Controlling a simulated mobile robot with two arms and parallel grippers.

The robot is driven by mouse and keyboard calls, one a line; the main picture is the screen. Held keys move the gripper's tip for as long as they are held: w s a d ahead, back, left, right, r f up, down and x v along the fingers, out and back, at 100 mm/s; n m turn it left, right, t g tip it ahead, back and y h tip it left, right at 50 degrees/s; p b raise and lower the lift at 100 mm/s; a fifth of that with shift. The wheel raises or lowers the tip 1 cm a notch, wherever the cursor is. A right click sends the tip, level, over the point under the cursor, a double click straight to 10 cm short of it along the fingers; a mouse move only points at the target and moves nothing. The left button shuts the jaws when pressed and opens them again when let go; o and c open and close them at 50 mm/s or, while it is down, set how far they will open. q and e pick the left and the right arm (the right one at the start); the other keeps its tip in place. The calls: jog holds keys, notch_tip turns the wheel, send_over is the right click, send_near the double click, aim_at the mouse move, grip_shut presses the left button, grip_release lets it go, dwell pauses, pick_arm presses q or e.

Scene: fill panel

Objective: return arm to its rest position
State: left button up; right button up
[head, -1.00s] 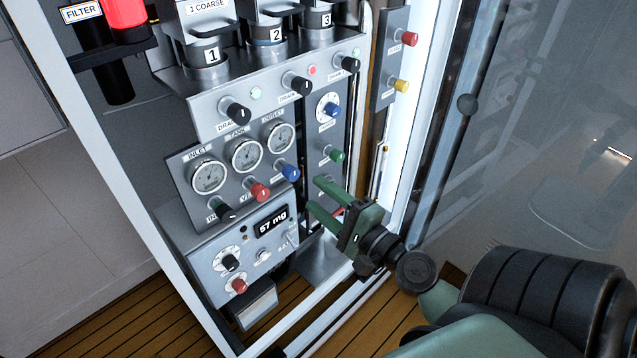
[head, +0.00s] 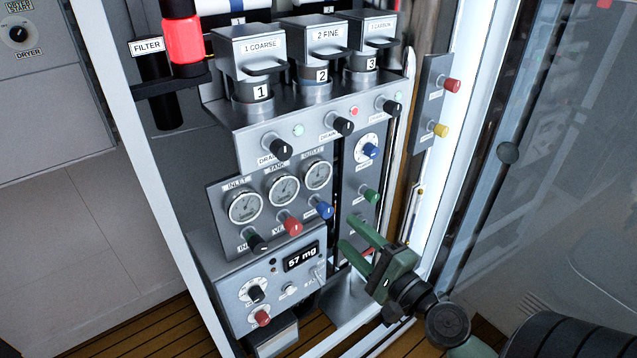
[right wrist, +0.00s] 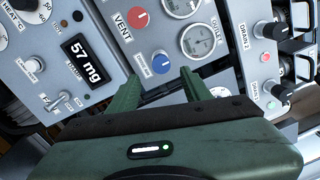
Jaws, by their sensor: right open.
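My right gripper (head: 357,247) is green with two parallel fingers. It is open and empty, in front of the lower right part of the fill panel (head: 230,210). In the head view its fingers point left toward the panel, below the green knob (head: 370,196) and right of the display (head: 301,257) reading 57 mg. It also shows in the right wrist view (right wrist: 168,82), fingers spread below the blue knob (right wrist: 161,64) with nothing between them. Whether a fingertip touches the panel I cannot tell. My left gripper is not in view.
Filter housings (head: 250,60) with drain knobs (head: 280,149) stand above the gauges (head: 284,188). A red knob (head: 452,86) and a yellow knob (head: 440,130) stick out on a side plate. A white door frame (head: 460,120) and glass door (head: 560,190) stand close on the right.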

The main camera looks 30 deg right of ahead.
jog(key=shift+f, duration=0.1)
dwell(0.4)
notch_tip(320, 180, down, 22)
jog(key=n+g, duration=0.4)
jog(key=g, duration=0.1)
jog(key=s+a+f+n+g, duration=0.2)
jog(key=s+f+n, duration=0.15)
jog(key=f, duration=0.55)
jog(key=s+a+f+n+g, duration=0.1)
jog(key=s+f+n+g, duration=0.1)
jog(key=s+f, duration=0.5)
jog(key=s+a+f+n+g, duration=0.2)
jog(key=s+f+n+g, duration=0.1)
jog(key=s+f, duration=0.4)
jog(key=s+a+f+n+g, duration=0.2)
jog(key=s+f+n, duration=0.4)
jog(key=s, duration=0.3)
jog(key=s+a+f+n+g+h, duration=0.1)
jog(key=s+a+f+n+g, duration=0.1)
jog(key=s+f, duration=0.6)
jog(key=shift+s+a+f+n+g, duration=0.25)
jog(key=shift+f+n+g, duration=0.25)
jog(key=shift+n+g, duration=0.5)
